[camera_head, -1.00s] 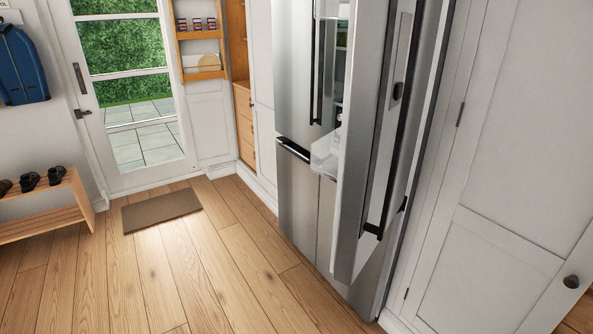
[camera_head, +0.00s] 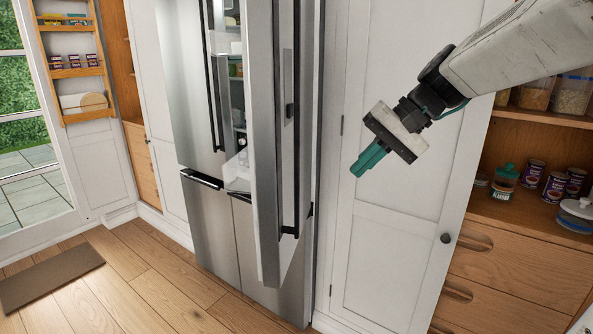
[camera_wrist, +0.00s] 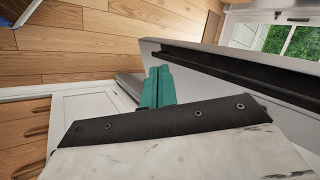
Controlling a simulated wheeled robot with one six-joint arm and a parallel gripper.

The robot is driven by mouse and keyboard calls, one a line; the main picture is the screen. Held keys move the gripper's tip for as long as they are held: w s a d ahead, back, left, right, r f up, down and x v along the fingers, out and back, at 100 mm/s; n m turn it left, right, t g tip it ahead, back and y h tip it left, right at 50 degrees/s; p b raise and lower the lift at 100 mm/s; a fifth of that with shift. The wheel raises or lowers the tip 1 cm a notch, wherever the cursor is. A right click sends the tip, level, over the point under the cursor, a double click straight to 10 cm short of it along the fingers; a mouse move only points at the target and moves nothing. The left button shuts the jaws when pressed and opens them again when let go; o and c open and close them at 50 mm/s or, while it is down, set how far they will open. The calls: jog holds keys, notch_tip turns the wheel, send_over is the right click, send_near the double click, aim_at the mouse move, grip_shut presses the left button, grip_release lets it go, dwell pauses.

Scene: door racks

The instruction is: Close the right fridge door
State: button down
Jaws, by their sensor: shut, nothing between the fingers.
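The right fridge door (camera_head: 264,130) stands open, swung out from the steel fridge (camera_head: 212,225). It shows nearly edge-on, with its long dark handle on the right side. Shelves with food show in the gap to its left. My gripper (camera_head: 366,164) is shut and empty, to the right of the door in the head view, in front of a white cabinet door. In the wrist view my green fingers (camera_wrist: 158,85) are together, and the open door (camera_wrist: 200,49) with its dark handle lies just beyond them. I cannot tell whether they touch it.
The left fridge door (camera_head: 188,80) looks closed. A white cabinet door (camera_head: 385,230) and open wooden shelves with jars (camera_head: 540,180) stand on the right. The wooden floor (camera_head: 150,270) in front is clear, with a brown mat (camera_head: 48,283) at left.

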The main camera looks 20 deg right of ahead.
jog(key=w+d+r+m+t, duration=0.1)
jog(key=w+d+r, duration=0.1)
jog(key=w+d, duration=0.15)
jog(key=w+a+f, duration=0.6)
jog(key=w+a, duration=0.1)
jog(key=a, duration=0.2)
jog(key=shift+f+t+y, duration=0.3)
jog(key=shift+f+y, duration=0.1)
jog(key=shift+w+a, duration=0.1)
jog(key=shift+a, duration=0.1)
